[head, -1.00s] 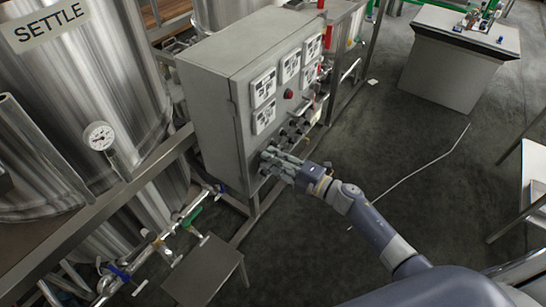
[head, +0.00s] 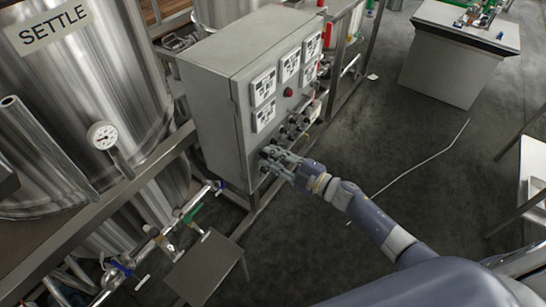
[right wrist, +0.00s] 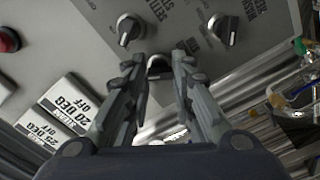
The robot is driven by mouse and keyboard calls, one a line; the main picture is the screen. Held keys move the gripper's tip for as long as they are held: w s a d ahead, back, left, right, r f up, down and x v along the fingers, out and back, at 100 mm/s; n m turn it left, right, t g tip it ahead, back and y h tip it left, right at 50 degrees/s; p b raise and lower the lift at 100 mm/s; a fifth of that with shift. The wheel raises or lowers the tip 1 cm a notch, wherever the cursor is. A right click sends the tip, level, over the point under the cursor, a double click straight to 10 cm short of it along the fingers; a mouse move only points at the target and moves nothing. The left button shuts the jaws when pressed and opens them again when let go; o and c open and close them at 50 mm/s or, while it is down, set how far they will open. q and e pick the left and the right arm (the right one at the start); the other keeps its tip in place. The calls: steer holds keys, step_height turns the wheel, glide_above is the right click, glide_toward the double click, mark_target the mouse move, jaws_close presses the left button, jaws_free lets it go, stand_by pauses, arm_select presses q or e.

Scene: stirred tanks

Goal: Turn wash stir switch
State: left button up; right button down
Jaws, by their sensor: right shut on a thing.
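My right gripper (head: 272,156) is at the lower front of the grey control box, and its fingers (right wrist: 160,85) are closed around a black and silver rotary switch (right wrist: 158,66). The fingers partly cover this switch, and I cannot read its own label. Two more rotary switches show beyond the fingertips in the right wrist view: one on the left (right wrist: 130,28) near upside-down "SETTLE" lettering, one on the right (right wrist: 222,30) near "WASH" lettering. My left gripper is not in view.
The control box (head: 212,105) carries several white displays (head: 264,87) and a red button (head: 288,92). Steel tanks (head: 85,90) stand left of it. A small grey step (head: 203,270) and valved pipes (head: 155,243) are below. Open floor (head: 400,150) lies to the right.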

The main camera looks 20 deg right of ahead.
steer(key=shift+f, duration=0.1)
steer(key=c, duration=1.4)
jaws_free()
steer(key=shift+o, duration=0.2)
steer(key=v, duration=1.2)
